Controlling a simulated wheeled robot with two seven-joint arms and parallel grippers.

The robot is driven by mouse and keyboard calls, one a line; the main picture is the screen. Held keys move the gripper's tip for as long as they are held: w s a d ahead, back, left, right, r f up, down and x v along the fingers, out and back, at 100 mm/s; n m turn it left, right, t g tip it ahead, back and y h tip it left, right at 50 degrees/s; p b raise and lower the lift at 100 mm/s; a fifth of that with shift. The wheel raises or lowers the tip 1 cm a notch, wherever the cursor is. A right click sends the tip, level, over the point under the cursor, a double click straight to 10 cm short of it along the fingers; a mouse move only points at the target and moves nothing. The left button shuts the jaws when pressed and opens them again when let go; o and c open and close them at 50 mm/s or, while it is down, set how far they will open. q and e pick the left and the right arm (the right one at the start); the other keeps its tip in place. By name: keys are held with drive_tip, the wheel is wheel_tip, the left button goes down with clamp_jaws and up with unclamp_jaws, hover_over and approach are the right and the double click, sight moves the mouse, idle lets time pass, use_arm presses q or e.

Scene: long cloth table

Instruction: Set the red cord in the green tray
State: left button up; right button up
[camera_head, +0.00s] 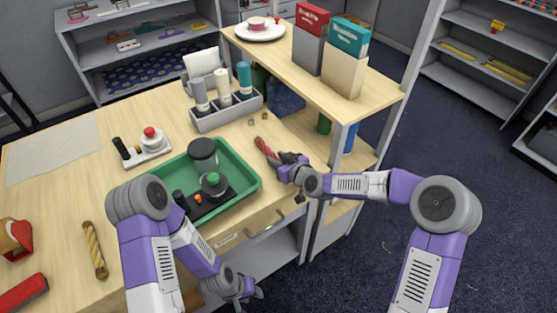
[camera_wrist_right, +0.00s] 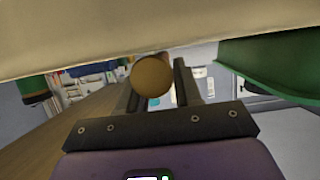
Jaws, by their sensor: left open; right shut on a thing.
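The red cord (camera_head: 265,148) is a short twisted red rod to the right of the green tray (camera_head: 250,170). My right gripper (camera_head: 283,163) is shut on the near end of the cord. In the right wrist view a round tan end of the held cord (camera_wrist_right: 152,77) shows between the fingers. I cannot tell whether the cord is clear of the table. The tray also shows at the right of the right wrist view (camera_wrist_right: 270,62). My left gripper (camera_head: 250,293) is open, low beside the table's front edge, and away from the cord.
A raised wooden shelf (camera_head: 310,85) is at the right. A yellow cord (camera_head: 94,250) lies at the left.

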drive_tip(key=o, duration=1.1)
drive_tip(key=shift+f, duration=0.1)
drive_tip(key=shift+c, duration=0.2)
